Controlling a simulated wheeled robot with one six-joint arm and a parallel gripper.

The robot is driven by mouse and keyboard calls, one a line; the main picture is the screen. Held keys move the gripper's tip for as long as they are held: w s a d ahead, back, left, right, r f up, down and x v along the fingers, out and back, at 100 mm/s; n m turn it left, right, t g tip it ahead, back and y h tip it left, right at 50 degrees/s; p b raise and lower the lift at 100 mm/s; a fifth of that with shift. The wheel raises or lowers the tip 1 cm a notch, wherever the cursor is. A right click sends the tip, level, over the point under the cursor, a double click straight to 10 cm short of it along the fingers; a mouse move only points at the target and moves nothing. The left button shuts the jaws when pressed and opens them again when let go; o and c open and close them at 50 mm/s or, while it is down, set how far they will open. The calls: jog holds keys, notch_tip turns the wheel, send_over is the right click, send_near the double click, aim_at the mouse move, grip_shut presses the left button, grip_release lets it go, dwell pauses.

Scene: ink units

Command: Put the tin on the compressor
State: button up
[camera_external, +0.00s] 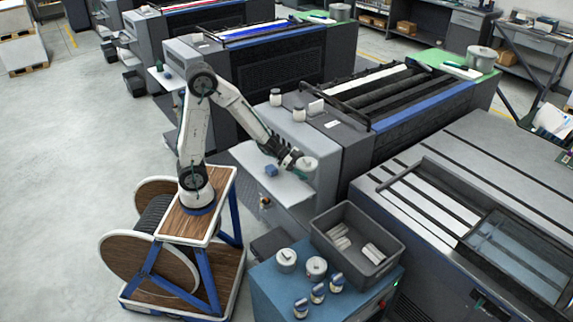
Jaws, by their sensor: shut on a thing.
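My gripper (297,161) is shut on a pale, round tin (308,164) and holds it over the light grey shelf of the press. The tin looks slightly tilted, and the fingers hide part of its left side. A blue, box-shaped unit (268,285) in the lower middle looks like the compressor, though I cannot be sure. Its top carries two round grey tins (286,260) (316,268), several small blue-and-white capped items (318,292) and a grey crate (392,262). The held tin is apart from this unit, behind it in the picture.
The crate holds pale cylinders (372,253). A dark machine (440,180) stands at right. Open floor lies left.

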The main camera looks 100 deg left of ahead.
jog(key=w+d+f+m+h, duration=0.1)
jog(key=w+d+f, duration=0.15)
jog(key=d, duration=0.65)
jog(key=w+d+f+m+h, duration=0.15)
jog(key=d+f, duration=0.25)
jog(key=d, duration=0.5)
jog(key=s+d+f, duration=0.1)
jog(key=d+f, duration=0.4)
jog(key=d, duration=0.3)
jog(key=s+d+f+g, duration=0.15)
jog(key=d+f, duration=0.25)
jog(key=d, duration=0.4)
jog(key=s+d+f+t, duration=0.1)
jog(key=s+d+f, duration=0.1)
jog(key=d+f, duration=0.45)
jog(key=s+d+f+n+y, duration=0.3)
jog(key=s+d+f, duration=0.2)
jog(key=s+f, duration=0.15)
jog(key=w+a+n+t+y, duration=0.1)
jog(key=w+a+n+y, duration=0.1)
jog(key=a+n+y, duration=0.3)
jog(key=shift+m+h, duration=0.65)
jog(key=shift+m, duration=0.3)
jog(key=shift+w+a+f, duration=0.1)
jog(key=shift+a+f, duration=0.1)
jog(key=shift+f, duration=1.75)
jog(key=shift+w+a+f, duration=0.1)
jog(key=shift+a+f, duration=0.05)
jog(key=shift+f, duration=1.8)
